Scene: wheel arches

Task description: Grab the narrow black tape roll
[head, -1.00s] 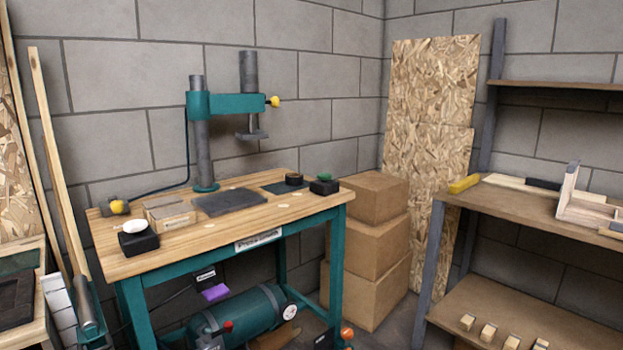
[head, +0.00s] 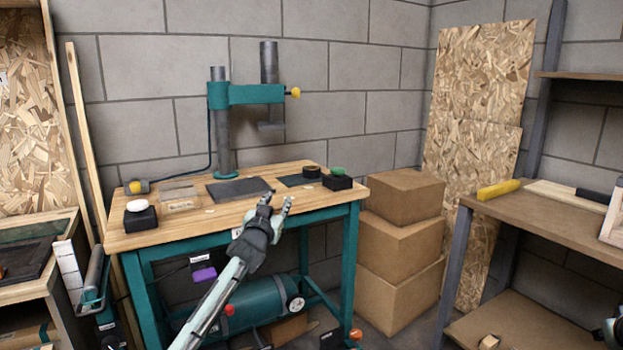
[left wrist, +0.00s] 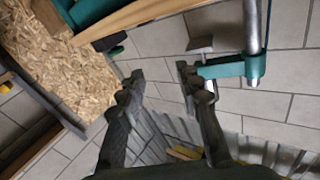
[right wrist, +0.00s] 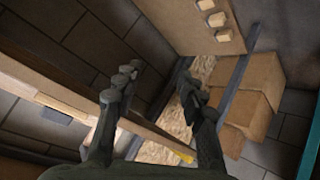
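A narrow black tape roll (head: 312,172) lies on the back right part of the wooden workbench (head: 180,236). My left gripper (head: 277,202) is open and empty in front of the bench's front edge, to the left of the roll in the head view and apart from it. Its spread fingers also show in the left wrist view (left wrist: 160,76), with no tape roll seen there. My right gripper (right wrist: 157,80) is open and empty in the right wrist view. Only a bit of my right arm shows at the head view's lower right edge.
A black block with a green top (head: 338,179) stands close beside the roll. A teal press (head: 222,130) rises behind. Cardboard boxes (head: 405,195) are stacked right.

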